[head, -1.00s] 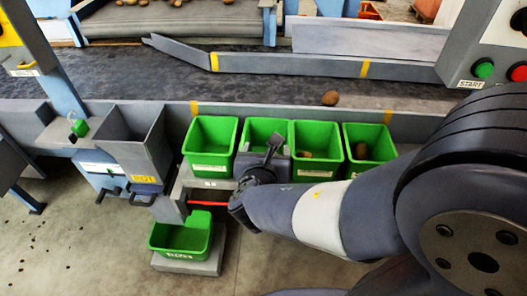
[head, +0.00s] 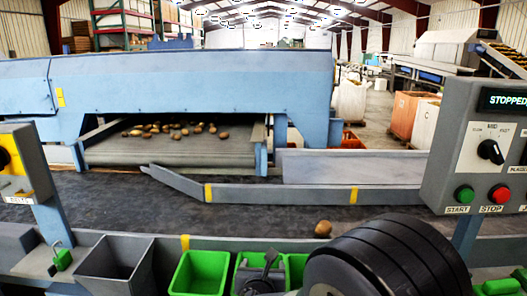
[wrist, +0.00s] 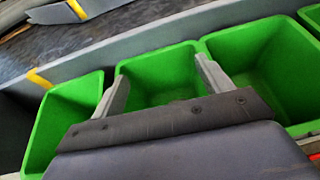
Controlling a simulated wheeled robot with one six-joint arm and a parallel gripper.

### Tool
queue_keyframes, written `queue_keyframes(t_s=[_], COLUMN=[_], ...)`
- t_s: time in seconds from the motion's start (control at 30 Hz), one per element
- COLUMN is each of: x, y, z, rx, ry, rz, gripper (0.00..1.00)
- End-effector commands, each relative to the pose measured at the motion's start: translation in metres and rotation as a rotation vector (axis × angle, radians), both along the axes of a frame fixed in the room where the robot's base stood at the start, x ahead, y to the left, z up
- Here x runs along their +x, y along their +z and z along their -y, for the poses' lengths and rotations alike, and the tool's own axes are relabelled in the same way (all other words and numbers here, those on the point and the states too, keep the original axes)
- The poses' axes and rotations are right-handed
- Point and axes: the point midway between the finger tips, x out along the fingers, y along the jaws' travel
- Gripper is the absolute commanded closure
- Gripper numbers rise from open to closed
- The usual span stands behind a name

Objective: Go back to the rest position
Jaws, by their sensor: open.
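My gripper (wrist: 162,84) shows in the wrist view with its two fingers spread apart and nothing between them. It is over the row of green bins, and the bin under the fingers (wrist: 163,66) looks empty where I can see inside. In the head view only a dark part of my wrist shows at the bottom, in front of the bins, and the fingertips cannot be made out. The large black joint of my arm fills the bottom right.
Green bins (head: 197,273) stand along the near belt edge, beside a grey hopper (head: 115,262). A potato (head: 323,229) lies near the belt's front edge. The control panel (head: 487,150) reads STOPPED. More potatoes (head: 190,129) lie on the far conveyor.

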Motion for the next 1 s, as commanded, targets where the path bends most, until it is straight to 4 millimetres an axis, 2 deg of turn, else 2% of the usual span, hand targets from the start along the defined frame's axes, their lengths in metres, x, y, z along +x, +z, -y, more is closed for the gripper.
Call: queue_keyframes(t_s=[0.03,0.1,0.33,0.8,1.0], x=[0.0,0.0,0.0,-0.001,-0.001], y=[0.013,0.021,0.035,0.037,0.026], z=[0.0,0.0,0.0,0.0,0.0], rx=[0.001,0.0,-0.001,0.0,-0.001], ry=[0.0,0.0,0.001,0.0,0.0], rz=[0.001,0.0,0.0,-0.001,-0.001], gripper=[0.26,0.26,0.26,0.26,0.26])
